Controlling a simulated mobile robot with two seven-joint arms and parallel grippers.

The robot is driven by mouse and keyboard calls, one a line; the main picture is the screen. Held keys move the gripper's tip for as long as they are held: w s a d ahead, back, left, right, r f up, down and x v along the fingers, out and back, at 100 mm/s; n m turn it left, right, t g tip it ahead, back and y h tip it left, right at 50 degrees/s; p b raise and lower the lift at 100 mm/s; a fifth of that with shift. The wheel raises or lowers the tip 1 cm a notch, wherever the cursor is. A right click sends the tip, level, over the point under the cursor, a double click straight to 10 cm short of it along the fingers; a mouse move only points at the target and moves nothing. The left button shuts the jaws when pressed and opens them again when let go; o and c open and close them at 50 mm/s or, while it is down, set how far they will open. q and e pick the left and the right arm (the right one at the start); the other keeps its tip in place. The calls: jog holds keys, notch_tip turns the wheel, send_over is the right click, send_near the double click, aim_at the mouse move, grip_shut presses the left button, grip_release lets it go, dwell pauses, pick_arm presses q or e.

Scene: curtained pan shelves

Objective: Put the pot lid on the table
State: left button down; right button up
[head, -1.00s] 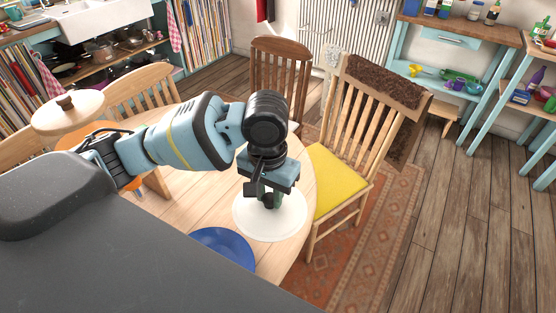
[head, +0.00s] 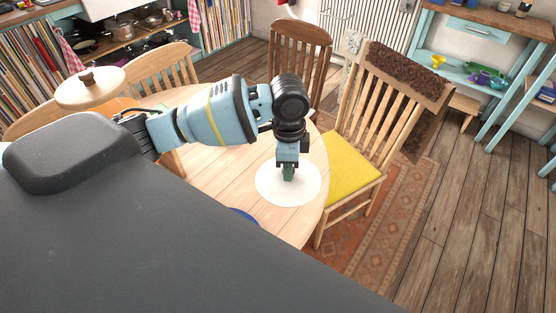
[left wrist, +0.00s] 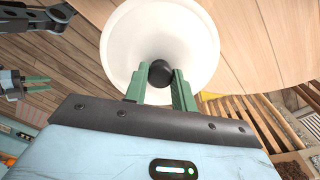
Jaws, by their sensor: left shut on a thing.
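The pot lid is a white disc with a black knob. In the head view the lid (head: 268,190) shows flat at the table's right part; I cannot tell whether it touches the wooden table (head: 212,172). My left gripper (head: 288,176) is above its middle. In the left wrist view the green fingers of my left gripper (left wrist: 160,88) are shut on the black knob (left wrist: 160,73), with the lid's white surface (left wrist: 172,32) beyond. My right gripper (left wrist: 38,83) shows small at the left edge of the left wrist view, away from the lid; its opening is unclear.
A blue plate (head: 243,214) lies on the table, mostly hidden by my own body. A beige round lid with a wooden knob (head: 92,88) is at the table's left side. Chairs surround the table, including a yellow-seated one (head: 352,158) close to its right edge.

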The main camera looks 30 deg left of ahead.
pick_arm(q)
jog(key=w+a+f+m, duration=0.1)
jog(key=m, duration=0.3)
jog(key=w+a+f+m, duration=0.2)
jog(key=m, duration=0.3)
jog(key=w+a+f+m, duration=0.1)
jog(key=a+f+m, duration=0.1)
jog(key=m, duration=0.2)
jog(key=shift+w+f+m, duration=0.25)
jog(key=shift+w+m, duration=0.05)
jog(key=shift+w+a+f+m, duration=0.2)
jog(key=shift+a+f+m, duration=0.2)
jog(key=shift+m, duration=0.6)
pick_arm(e)
jog(key=shift+w+d+r, duration=0.1)
jog(key=shift+w+r, duration=0.2)
jog(key=shift+w, duration=0.05)
pick_arm(q)
jog(key=shift+f, duration=0.1)
